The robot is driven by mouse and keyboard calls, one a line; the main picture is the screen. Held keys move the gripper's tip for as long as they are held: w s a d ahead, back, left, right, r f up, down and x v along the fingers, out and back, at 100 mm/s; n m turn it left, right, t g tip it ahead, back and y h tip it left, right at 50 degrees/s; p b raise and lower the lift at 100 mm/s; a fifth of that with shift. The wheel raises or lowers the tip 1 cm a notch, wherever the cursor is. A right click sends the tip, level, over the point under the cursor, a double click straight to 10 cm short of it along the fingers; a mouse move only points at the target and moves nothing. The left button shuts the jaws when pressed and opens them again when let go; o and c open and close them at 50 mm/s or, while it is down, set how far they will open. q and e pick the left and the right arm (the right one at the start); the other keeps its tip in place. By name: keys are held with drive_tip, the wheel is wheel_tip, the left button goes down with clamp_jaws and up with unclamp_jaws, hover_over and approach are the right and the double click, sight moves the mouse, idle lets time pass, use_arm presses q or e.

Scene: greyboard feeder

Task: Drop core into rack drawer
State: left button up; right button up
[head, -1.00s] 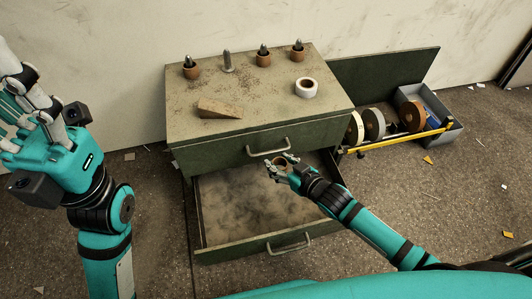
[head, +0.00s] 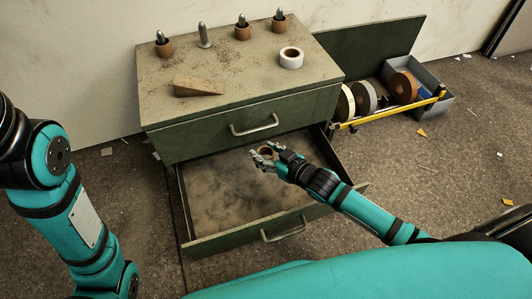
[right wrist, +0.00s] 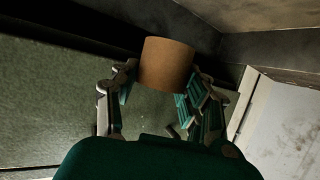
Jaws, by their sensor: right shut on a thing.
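My right gripper (head: 262,158) is shut on a brown cylindrical core (right wrist: 166,64), whose sides lie between the fingers in the right wrist view. In the head view the core (head: 266,151) is small and partly covered by the fingers. The gripper is over the back right part of the open lower drawer (head: 222,240), below the upper drawer's handle. The drawer is pulled out, and its visible floor is dusty and bare. My left arm shows at the left edge, but its gripper is out of view.
The green cabinet's top (head: 240,84) bears several metal posts, three with brown cores, plus a white roll (head: 291,57) and a wedge (head: 198,86). The closed upper drawer's handle (head: 254,124) juts out. At right, a grey bin (head: 436,103) stands near discs and a yellow bar (head: 388,115).

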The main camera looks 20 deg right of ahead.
idle(0.3)
drive_tip(key=o, duration=0.9)
drive_tip(key=shift+f, duration=0.1)
drive_tip(key=v, duration=1.2)
